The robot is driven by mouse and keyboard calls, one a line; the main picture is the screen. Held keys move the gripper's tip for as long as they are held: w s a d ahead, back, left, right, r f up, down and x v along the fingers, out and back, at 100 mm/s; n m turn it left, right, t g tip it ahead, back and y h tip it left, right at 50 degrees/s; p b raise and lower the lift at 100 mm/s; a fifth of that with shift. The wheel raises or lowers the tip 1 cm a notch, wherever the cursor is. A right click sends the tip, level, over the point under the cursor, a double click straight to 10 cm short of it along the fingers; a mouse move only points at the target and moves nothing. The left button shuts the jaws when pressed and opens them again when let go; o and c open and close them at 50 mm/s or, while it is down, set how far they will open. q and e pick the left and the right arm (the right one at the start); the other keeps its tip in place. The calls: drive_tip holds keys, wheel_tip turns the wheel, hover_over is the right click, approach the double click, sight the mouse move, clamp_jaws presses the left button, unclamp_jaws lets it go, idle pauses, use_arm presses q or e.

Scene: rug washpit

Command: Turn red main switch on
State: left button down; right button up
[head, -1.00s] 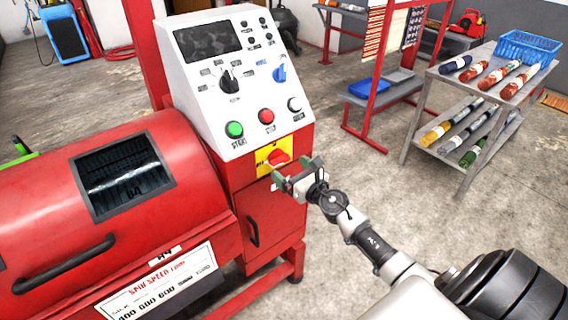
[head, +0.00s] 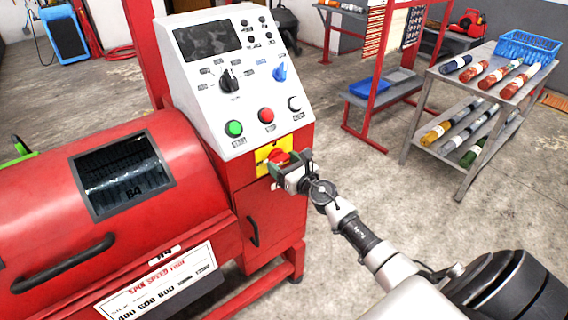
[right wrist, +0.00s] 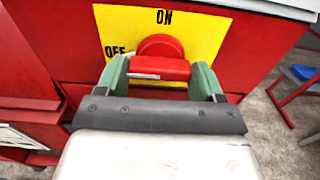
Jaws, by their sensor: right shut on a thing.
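The red main switch (head: 279,157) sits on a yellow plate (head: 262,168) on the front of the red machine, below the white control panel. In the right wrist view the switch (right wrist: 160,68) has its handle lying level, with a pale mark at its left end, on the side of the OFF label; ON is printed at the top of the plate (right wrist: 206,28). My right gripper (head: 290,167) is at the switch, its green fingers on either side of the handle, shut on it. The fingers also show in the right wrist view (right wrist: 160,80). My left gripper is not in view.
The white control panel (head: 185,80) with knobs and green, red and white buttons is just above the switch. The red drum (head: 45,190) with its handle is at the left. A grey cart (head: 425,110) with rolled rugs stands at the right. Floor between is clear.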

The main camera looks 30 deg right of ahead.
drive_tip(key=shift+m, duration=0.4)
drive_tip(key=m+p, duration=0.1)
drive_tip(key=m, duration=0.2)
drive_tip(key=shift+m, duration=0.4)
drive_tip(key=m, duration=0.4)
drive_tip(key=shift+m+p, duration=0.3)
drive_tip(key=shift+p, duration=0.1)
drive_tip(key=m+p, duration=0.1)
drive_tip(key=m, duration=0.3)
drive_tip(key=shift+m+p, duration=0.6)
drive_tip(key=shift+m, duration=1.9)
drive_tip(key=o, duration=0.9)
drive_tip(key=shift+o, duration=0.2)
drive_tip(key=shift+s, duration=0.1)
